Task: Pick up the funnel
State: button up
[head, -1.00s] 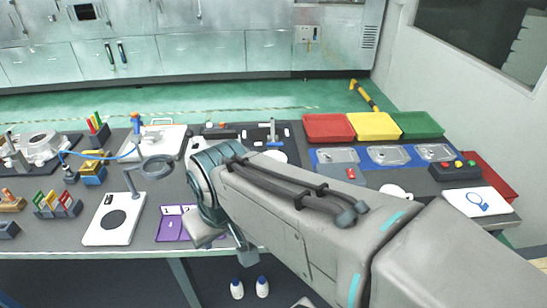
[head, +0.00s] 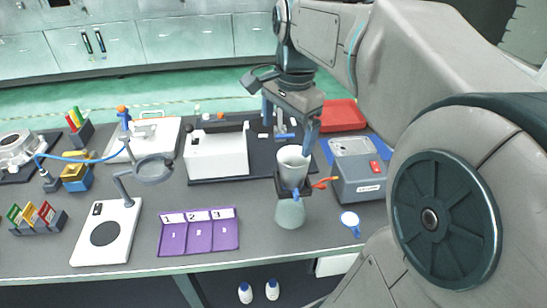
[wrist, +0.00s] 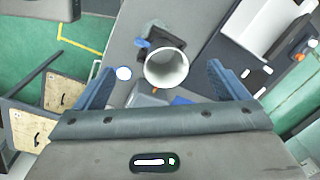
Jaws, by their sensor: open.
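The funnel (head: 293,165) is a pale grey-white cup with a wide open mouth. It stands upright on top of a greenish flask (head: 290,213), with a dark clamp-like piece around the join. My gripper (head: 290,122) points down just above the funnel, its blue fingers apart. In the wrist view the funnel's round mouth (wrist: 167,68) lies between the two open fingers (wrist: 160,68), with nothing held. From these frames I cannot tell whether either finger touches the rim.
A grey box with a red switch (head: 358,172) stands close to the flask's right. An orange-red fitting (head: 325,183) sticks out beside the flask. A white box (head: 217,150), a purple numbered tray (head: 198,232) and a ring-topped stand (head: 152,170) are to the left.

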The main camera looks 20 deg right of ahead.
jog(key=w+d+r+m+g+b, duration=0.1)
jog(key=w+d+r+m+b, duration=0.1)
jog(key=w+d+m, duration=0.3)
jog(key=m, duration=0.2)
send_near(294, 159)
jog(key=f, duration=0.2)
jog(key=s+a+f, duration=0.1)
jog(key=f, duration=0.1)
jog(key=s+a+f, duration=0.1)
jog(key=f, duration=0.2)
jog(key=shift+s+f, duration=0.1)
jog(key=shift+s, duration=0.15)
jog(key=shift+c, duration=0.3)
jog(key=c, duration=1.1)
